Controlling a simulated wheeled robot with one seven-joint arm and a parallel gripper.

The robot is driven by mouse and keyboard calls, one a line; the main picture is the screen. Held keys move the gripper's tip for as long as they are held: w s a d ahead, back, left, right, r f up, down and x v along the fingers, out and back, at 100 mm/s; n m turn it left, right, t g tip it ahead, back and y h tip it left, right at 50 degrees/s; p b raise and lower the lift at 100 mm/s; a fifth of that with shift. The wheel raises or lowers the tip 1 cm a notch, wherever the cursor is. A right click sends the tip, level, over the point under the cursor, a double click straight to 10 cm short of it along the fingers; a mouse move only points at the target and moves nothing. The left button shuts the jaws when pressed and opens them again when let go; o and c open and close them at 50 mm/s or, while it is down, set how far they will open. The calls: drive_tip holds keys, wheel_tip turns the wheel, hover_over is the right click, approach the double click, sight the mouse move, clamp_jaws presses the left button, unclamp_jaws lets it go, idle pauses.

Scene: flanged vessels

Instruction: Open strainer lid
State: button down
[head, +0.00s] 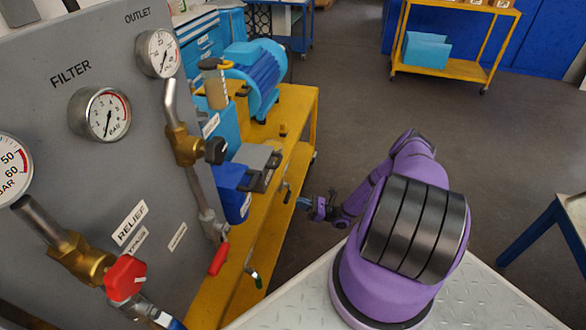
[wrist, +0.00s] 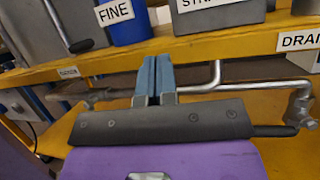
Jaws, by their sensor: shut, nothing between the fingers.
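A grey body with a cut-off label beginning "STR" (wrist: 222,12) stands at the top of the wrist view; its lid is out of that frame. Left of it is a blue body labelled "FINE" (wrist: 122,25). My gripper (head: 302,202) is just off the bench's right side. In the wrist view its blue fingers (wrist: 154,72) are together and empty, below the labelled bodies.
A metal pipe (wrist: 217,75) runs along the yellow bench (wrist: 190,45) near my fingers, with a "DRAIN" label (wrist: 300,40) at right. The grey gauge panel (head: 60,120) with a red valve handle (head: 125,278) is at left. Open floor (head: 340,110) lies right of the bench.

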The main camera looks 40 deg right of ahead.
drive_tip(key=w+a+r+m+t+h, duration=0.1)
drive_tip(key=w+a+r+t, duration=0.1)
drive_tip(key=w+r, duration=0.6)
wheel_tip(320, 180, up, 2)
drive_tip(key=shift+w+r+t+h, duration=0.2)
drive_tip(key=shift+w+t+h, duration=0.2)
drive_tip(key=shift+t, duration=0.4)
drive_tip(key=shift+r, duration=0.1)
